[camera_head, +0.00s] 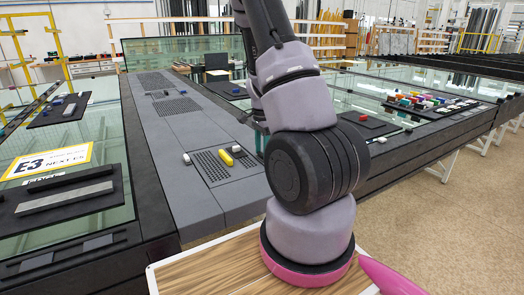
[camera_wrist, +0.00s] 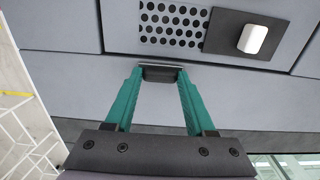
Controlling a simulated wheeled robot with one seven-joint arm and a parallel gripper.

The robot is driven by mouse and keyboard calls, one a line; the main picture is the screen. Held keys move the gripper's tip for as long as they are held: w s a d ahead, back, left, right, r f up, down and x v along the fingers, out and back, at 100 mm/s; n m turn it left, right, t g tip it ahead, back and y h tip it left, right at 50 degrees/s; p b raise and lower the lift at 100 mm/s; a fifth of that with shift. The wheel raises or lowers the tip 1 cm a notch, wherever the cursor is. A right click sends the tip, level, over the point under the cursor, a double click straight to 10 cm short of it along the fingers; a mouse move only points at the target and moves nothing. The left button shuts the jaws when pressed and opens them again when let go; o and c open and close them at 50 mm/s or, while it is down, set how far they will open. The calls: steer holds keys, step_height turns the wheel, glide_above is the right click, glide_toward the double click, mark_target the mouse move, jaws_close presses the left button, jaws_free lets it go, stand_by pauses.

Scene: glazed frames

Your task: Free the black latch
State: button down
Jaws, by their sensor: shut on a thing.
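The black latch (camera_wrist: 160,74) is a small dark bar in the wrist view, set at the edge of the grey panel below a perforated plate. My gripper (camera_wrist: 160,82) has two teal fingers that slant inward, their tips against the latch's two ends. It is shut on the latch. A thin pale strip runs along the latch's top edge. In the head view my arm hides the latch and most of my gripper.
A white knob (camera_wrist: 252,38) on a dark plate sits right of the perforated plate (camera_wrist: 172,24). In the head view a yellow handle (camera_head: 225,157) and a white knob (camera_head: 187,158) lie on the grey panel (camera_head: 185,130). Glass panes flank it.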

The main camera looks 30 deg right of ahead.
stand_by(0.5)
steer(key=shift+c, duration=1.2)
jaws_free()
step_height(320, 180, up, 11)
steer(key=s+a+r+n+t+y, duration=0.1)
steer(key=s+a+r+n+t, duration=0.2)
steer(key=a+r, duration=0.4)
steer(key=s+a+r+n+t+y, duration=0.1)
steer(key=s+a+r+n, duration=0.35)
steer(key=r, duration=0.35)
steer(key=s+a+r+n+t, duration=0.3)
steer(key=s+a+r+n, duration=0.3)
steer(key=s, duration=0.4)
steer(key=shift+s+a+r, duration=0.35)
steer(key=shift+a+r, duration=0.45)
steer(key=shift+r, duration=0.05)
